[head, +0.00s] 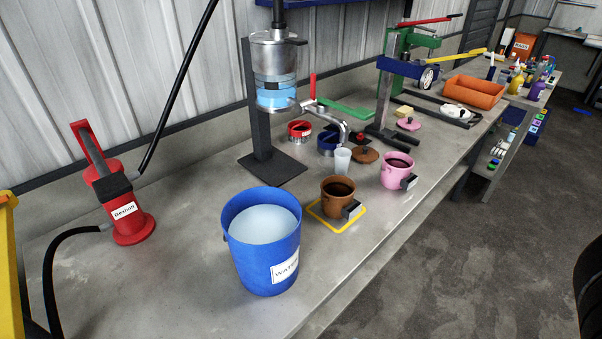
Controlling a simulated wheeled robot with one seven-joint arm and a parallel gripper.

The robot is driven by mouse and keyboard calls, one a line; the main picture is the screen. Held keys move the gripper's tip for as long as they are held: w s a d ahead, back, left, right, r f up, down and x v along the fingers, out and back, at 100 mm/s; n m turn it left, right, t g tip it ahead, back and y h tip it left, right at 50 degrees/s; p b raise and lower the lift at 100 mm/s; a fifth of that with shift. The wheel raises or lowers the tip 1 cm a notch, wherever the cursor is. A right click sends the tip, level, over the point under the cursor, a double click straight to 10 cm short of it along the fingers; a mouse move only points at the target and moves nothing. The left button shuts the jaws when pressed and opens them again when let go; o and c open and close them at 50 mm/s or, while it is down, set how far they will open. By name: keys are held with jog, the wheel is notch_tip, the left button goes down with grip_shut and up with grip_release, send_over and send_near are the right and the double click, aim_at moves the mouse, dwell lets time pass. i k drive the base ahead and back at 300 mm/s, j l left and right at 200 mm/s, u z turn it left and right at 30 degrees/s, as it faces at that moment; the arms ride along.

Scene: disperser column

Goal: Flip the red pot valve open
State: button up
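A disperser column stands on the bench against the wall, with a metal and clear vessel (276,70) holding blue liquid. A red lever (312,85) stands upright beside the vessel, above a silver spout pipe (328,112) that bends down over the bench. The lever looks like the valve handle. I cannot tell for sure whether it is open or shut. A small red labelled pot or ring (299,130) sits behind the pipe. My gripper is not in view.
A blue water bucket (263,245), a brown mug (338,192) on a yellow-edged mat and a pink mug (396,170) stand along the bench front. A red hand pump (125,205) with a black hose is at left. Floor (470,260) is free at right.

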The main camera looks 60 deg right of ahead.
aim_at(314, 77)
jog(key=l, duration=0.5)
jog(key=k+l+u, duration=0.15)
jog(key=l, duration=0.8)
jog(key=k+l+u, duration=0.1)
jog(key=l, duration=0.35)
jog(key=k+l+u, duration=0.1)
jog(key=l, duration=0.35)
jog(key=k+l, duration=0.15)
jog(key=l, duration=0.3)
jog(key=k+l+u, duration=0.1)
jog(key=l, duration=0.35)
jog(key=k+l+u, duration=0.1)
jog(key=l, duration=0.35)
jog(key=k, duration=0.05)
